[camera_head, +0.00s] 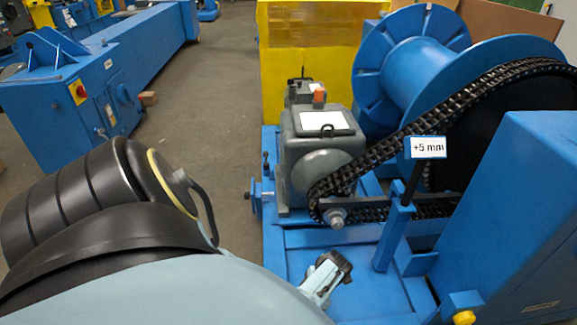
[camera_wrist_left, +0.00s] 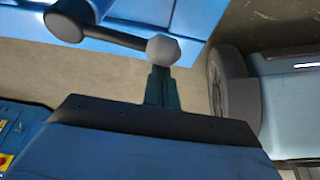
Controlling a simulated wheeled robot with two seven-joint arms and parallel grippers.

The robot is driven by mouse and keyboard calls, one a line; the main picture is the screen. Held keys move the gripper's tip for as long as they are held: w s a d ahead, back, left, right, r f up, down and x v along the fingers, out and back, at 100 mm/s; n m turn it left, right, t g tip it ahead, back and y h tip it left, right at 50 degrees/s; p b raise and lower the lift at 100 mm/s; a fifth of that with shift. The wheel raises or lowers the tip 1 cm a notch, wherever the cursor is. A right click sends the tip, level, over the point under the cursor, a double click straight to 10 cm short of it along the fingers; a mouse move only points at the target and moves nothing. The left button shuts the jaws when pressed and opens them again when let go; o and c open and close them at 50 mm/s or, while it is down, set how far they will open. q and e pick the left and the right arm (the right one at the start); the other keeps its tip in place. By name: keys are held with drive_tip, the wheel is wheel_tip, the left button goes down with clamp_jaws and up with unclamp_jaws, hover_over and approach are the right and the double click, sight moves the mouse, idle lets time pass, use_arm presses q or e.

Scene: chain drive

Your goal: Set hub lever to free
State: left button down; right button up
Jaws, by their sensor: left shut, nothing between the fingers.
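The hub lever (camera_wrist_left: 112,36) shows in the wrist view as a dark arm with a black round knob (camera_wrist_left: 66,22) at its left end and a pale ball-shaped hub (camera_wrist_left: 163,48) at its right end. It lies against a blue frame face. My left gripper (camera_wrist_left: 160,75) is shut, its dark greenish fingers just below the hub. I cannot tell whether they touch it. In the head view a small pale and black part (camera_head: 326,276), apparently of my left gripper, shows over the blue base. The lever is not identifiable there. My right gripper is not in view.
A grey gearbox (camera_head: 318,150) and a black chain (camera_head: 405,140) stand on the blue base. A "+5 mm" sign (camera_head: 427,147) stands before the chain. A blue drum (camera_head: 425,75) and yellow block (camera_head: 300,60) are behind.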

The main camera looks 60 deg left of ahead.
use_arm(q)
drive_tip(key=shift+w+d, duration=0.35)
drive_tip(key=shift+w, duration=0.05)
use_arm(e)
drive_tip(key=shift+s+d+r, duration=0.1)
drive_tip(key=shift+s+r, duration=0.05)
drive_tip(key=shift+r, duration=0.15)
